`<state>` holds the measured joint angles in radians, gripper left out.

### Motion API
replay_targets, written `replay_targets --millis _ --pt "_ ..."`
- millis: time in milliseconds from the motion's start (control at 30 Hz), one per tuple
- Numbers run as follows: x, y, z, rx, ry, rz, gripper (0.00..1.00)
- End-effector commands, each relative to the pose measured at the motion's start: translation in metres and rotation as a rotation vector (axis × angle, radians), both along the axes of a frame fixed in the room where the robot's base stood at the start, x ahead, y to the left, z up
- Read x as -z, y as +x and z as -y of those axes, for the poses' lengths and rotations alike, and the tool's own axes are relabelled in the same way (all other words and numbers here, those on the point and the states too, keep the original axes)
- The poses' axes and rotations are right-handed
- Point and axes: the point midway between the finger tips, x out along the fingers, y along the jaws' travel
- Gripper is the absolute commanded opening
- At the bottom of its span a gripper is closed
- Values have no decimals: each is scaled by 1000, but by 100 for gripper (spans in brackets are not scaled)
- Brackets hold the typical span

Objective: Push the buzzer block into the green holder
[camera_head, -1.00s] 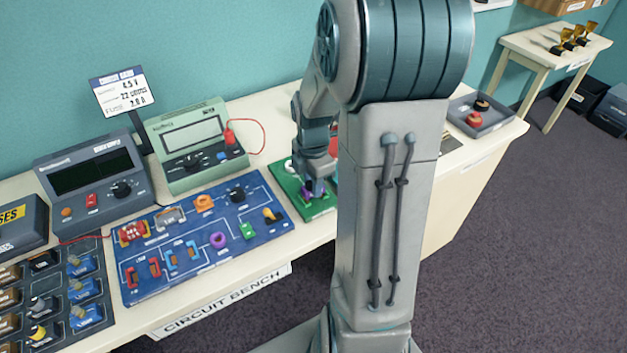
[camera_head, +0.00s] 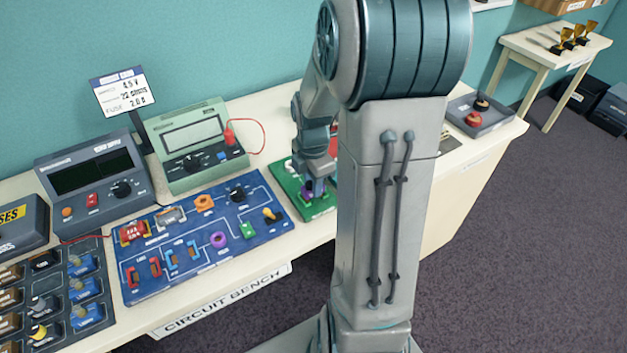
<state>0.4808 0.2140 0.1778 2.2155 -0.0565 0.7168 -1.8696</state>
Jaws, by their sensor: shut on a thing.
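My gripper (camera_head: 315,191) points down over the green holder (camera_head: 326,208), a flat green board on the bench. It is shut on a small purple block, apparently the buzzer block (camera_head: 307,192), which the fingers partly cover. The block is at or just above the holder's surface; I cannot tell whether it is seated. A pale round part shows at the holder's back left corner. My arm hides the right side of the holder.
A blue circuit board (camera_head: 180,257) with several coloured parts lies just left of the holder. A green meter (camera_head: 190,147) with a red lead stands behind. A grey tray (camera_head: 487,113) with red and black round parts sits at the bench's right end.

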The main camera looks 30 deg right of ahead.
Motion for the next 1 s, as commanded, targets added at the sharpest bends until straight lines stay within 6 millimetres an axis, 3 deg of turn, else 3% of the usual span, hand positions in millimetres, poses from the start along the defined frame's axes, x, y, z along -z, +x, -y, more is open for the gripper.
replay_targets --millis 1000 --pt "11 0 0 0 0 0 4"
